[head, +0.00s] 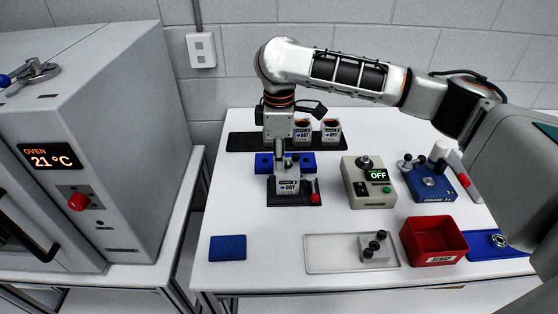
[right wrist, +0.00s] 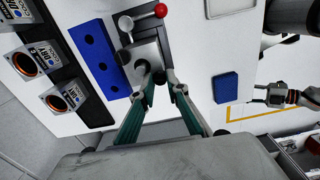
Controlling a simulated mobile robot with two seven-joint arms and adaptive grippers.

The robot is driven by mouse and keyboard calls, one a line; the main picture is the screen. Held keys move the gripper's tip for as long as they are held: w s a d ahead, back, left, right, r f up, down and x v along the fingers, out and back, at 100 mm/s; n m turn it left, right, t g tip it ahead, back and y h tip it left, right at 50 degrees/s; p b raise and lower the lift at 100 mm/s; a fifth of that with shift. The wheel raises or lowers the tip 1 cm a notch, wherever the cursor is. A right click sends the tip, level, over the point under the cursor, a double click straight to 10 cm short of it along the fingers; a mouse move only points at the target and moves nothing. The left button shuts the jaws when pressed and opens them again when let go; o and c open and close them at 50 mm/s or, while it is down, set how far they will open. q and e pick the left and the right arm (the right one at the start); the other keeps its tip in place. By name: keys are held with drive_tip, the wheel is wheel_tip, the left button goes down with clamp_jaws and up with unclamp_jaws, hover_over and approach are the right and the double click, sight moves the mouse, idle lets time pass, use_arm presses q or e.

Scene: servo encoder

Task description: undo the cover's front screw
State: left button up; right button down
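A grey servo unit with a "DRY" label (head: 287,187) stands in a dark fixture (head: 311,201) with a red-knobbed lever. In the right wrist view the unit's grey top (right wrist: 146,54) shows near my fingertips. My right gripper (head: 280,158) points down just over it. In the right wrist view its two green-sided fingers (right wrist: 163,80) stand apart at the unit's edge, with a small dark round part between or just behind them. I cannot make out the cover's front screw. My left gripper (right wrist: 268,95) shows only in the right wrist view, empty with fingers apart.
To the right are a box reading OFF (head: 359,190), a blue device (head: 428,184) and a red bin (head: 407,240). A pale tray (head: 325,255) holds a knobbed block.

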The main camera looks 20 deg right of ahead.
drive_tip(key=shift+n, duration=0.3)
drive_tip(key=n, duration=0.2)
drive_tip(key=shift+n, duration=0.4)
drive_tip(key=n, duration=0.3)
drive_tip(key=shift+n, duration=0.4)
drive_tip(key=n, duration=0.3)
drive_tip(key=shift+n, duration=2)
drive_tip(key=c, duration=2)
unclamp_jaws()
drive_tip(key=shift+o, duration=0.2)
